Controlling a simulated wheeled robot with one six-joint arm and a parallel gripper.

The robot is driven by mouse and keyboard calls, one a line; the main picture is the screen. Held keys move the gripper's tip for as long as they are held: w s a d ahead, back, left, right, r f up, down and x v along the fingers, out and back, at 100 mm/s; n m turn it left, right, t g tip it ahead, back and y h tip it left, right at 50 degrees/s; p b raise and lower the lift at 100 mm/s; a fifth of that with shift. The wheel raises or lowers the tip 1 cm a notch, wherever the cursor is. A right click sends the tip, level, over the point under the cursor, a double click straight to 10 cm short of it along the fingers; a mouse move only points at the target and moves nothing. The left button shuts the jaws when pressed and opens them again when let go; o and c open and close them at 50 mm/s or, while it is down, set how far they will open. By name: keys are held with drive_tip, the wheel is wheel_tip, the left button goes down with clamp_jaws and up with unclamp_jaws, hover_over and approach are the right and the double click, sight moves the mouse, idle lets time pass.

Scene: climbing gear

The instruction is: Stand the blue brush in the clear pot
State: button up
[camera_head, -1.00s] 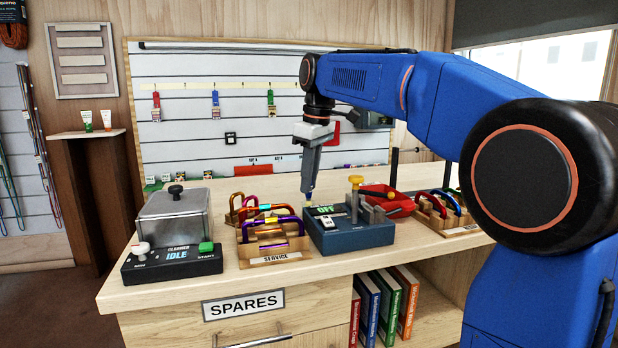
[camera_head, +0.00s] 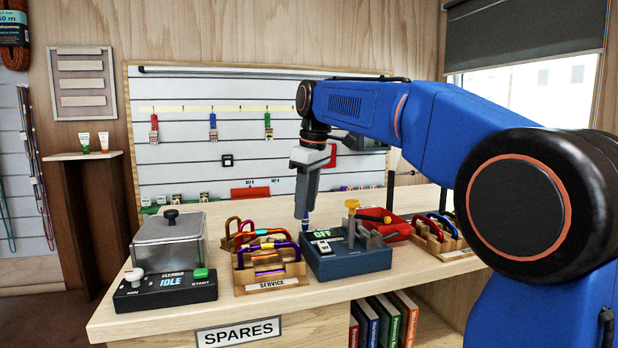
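My gripper (camera_head: 303,214) points down over the bench, just behind the left end of the dark blue device with the green "OFF" display. Its fingers are seen edge-on, so the gap between them does not show. A small blue piece (camera_head: 305,223) with a pale lower end shows right under the fingertips. It may be the blue brush, but it is too small to be sure, and I cannot tell whether the fingers hold it. I cannot make out the clear pot; the device hides part of the bench there.
The dark blue device (camera_head: 348,262) has a yellow-knobbed post. A wooden "SERVICE" rack (camera_head: 270,275) with carabiners stands left of it, and the cleaner (camera_head: 165,290) further left. A red tray (camera_head: 398,231) and another carabiner rack (camera_head: 440,243) stand to the right.

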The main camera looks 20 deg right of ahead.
wheel_tip(320, 180, up, 17)
drive_tip(key=s+d, duration=0.1)
drive_tip(key=s, duration=0.1)
drive_tip(key=shift+d+f, duration=0.2)
drive_tip(key=shift+d, duration=0.05)
drive_tip(key=shift+s, duration=0.1)
idle(0.6)
